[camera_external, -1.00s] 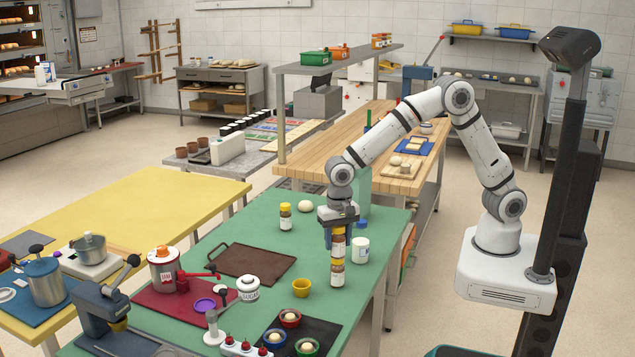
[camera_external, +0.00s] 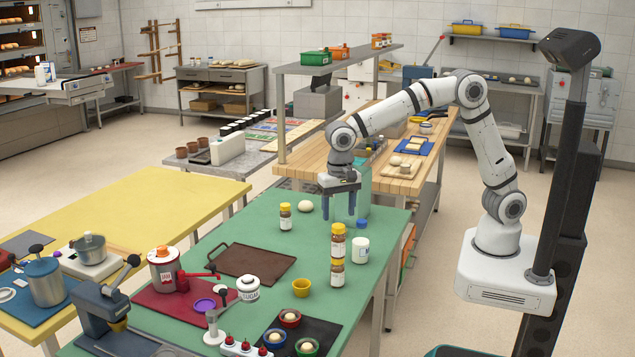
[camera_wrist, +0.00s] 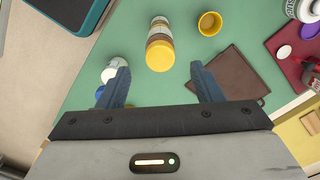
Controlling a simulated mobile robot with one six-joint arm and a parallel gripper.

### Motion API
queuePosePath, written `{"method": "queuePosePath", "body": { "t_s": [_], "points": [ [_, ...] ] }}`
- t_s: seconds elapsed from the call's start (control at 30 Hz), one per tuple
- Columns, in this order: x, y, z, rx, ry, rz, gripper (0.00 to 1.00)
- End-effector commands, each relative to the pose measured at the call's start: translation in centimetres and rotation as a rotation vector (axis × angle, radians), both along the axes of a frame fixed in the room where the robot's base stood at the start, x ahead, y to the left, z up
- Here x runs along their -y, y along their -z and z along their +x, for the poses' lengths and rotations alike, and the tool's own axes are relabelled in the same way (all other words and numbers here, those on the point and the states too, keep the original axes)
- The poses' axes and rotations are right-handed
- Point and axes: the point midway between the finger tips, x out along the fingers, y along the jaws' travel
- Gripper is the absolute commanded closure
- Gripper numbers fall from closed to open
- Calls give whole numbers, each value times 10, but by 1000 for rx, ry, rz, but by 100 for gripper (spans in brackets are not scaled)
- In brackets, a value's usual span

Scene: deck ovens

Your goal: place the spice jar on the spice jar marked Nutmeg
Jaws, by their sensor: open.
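Two brown spice jars with yellow lids stand stacked upright on the green table. The upper spice jar (camera_external: 338,246) rests on the lower spice jar (camera_external: 337,274); I cannot read their labels, so I cannot tell which is marked Nutmeg. In the wrist view the stack (camera_wrist: 159,48) shows from above, beyond the fingertips. My gripper (camera_external: 339,214) is open and empty, above and behind the stack, apart from it. Its two fingers show in the wrist view (camera_wrist: 161,76) with nothing between them. A third spice jar (camera_external: 285,218) stands farther back to the left.
A white jar (camera_external: 360,250) stands close to the right of the stack. A yellow cup (camera_external: 301,288) is in front to the left. A brown tray (camera_external: 248,262) lies left, and a dough ball (camera_external: 305,205) lies behind. Bare green table (camera_external: 290,245) lies between tray and stack.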

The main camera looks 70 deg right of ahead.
Motion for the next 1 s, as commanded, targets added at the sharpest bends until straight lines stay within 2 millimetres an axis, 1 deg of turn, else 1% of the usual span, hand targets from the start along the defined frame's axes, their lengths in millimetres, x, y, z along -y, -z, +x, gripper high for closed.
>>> {"method": "queuePosePath", "body": {
  "t_s": [0.03,0.1,0.2,0.43,0.47,0.53,0.57,0.67,0.7,0.77,0.8,0.87,0.9,0.97,1.0],
  "points": [
    [0,-8,1,3,0,1,40],
    [0,-16,0,1,0,1,40],
    [0,-24,0,1,0,1,40],
    [1,-28,0,0,-1,0,40],
    [2,-29,0,1,-3,1,40],
    [12,-32,-2,6,-17,4,40],
    [20,-35,-3,11,-29,6,40],
    [60,-47,-11,35,-95,17,40],
    [81,-52,-17,49,-133,20,40],
    [114,-58,-30,72,-197,24,40],
    [136,-61,-40,88,-243,23,40],
    [166,-63,-58,113,-311,20,40],
    [185,-64,-70,129,-356,15,40],
    [212,-62,-91,154,-424,4,40],
    [228,-60,-105,171,-470,-5,40]
  ]
}}
